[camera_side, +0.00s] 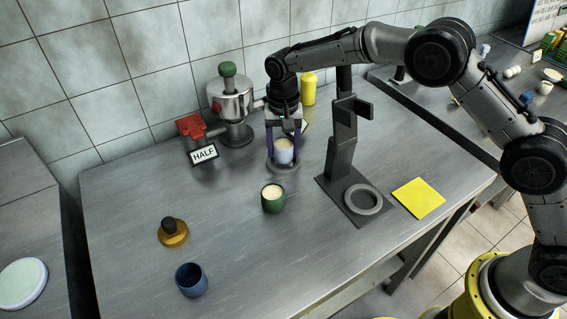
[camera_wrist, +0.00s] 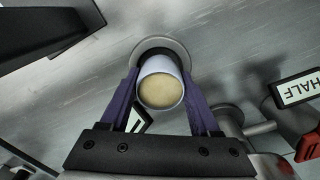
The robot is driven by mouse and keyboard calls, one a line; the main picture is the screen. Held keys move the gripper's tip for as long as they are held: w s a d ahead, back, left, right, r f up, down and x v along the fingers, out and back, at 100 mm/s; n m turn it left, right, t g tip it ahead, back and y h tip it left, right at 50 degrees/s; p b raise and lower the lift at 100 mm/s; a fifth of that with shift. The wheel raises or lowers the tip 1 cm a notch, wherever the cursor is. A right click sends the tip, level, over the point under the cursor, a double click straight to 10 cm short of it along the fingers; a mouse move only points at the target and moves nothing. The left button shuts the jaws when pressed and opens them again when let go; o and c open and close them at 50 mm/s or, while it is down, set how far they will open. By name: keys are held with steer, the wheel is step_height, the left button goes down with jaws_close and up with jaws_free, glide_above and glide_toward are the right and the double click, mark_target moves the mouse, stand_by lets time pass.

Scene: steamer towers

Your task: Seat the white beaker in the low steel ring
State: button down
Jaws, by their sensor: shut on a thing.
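The white beaker (camera_side: 284,156), filled with a pale cream-coloured content, is upright between the fingers of my gripper (camera_side: 283,149). In the wrist view the beaker (camera_wrist: 161,86) sits between the two purple fingers (camera_wrist: 162,76), which are shut on its sides. A low round grey steel ring (camera_side: 284,168) lies on the table directly below the beaker. It also shows in the wrist view (camera_wrist: 178,46), beyond the beaker's far side, with a dark inner part. The beaker hides much of it, and I cannot tell whether the beaker touches it.
A steel steamer (camera_side: 232,100) and HALF sign (camera_side: 204,155) stand left. A green beaker (camera_side: 273,203) is in front. A dark stand (camera_side: 342,150) with a grey ring (camera_side: 363,199) at its foot is right, beside a yellow pad (camera_side: 418,198). A blue cup (camera_side: 191,281) stands front left.

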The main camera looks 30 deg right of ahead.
steer(key=shift+f, duration=0.55)
stand_by(0.8)
steer(key=shift+r, duration=0.55)
steer(key=shift+f, duration=0.55)
stand_by(1.6)
steer(key=shift+r, duration=0.55)
steer(key=shift+f, duration=0.7)
stand_by(1.4)
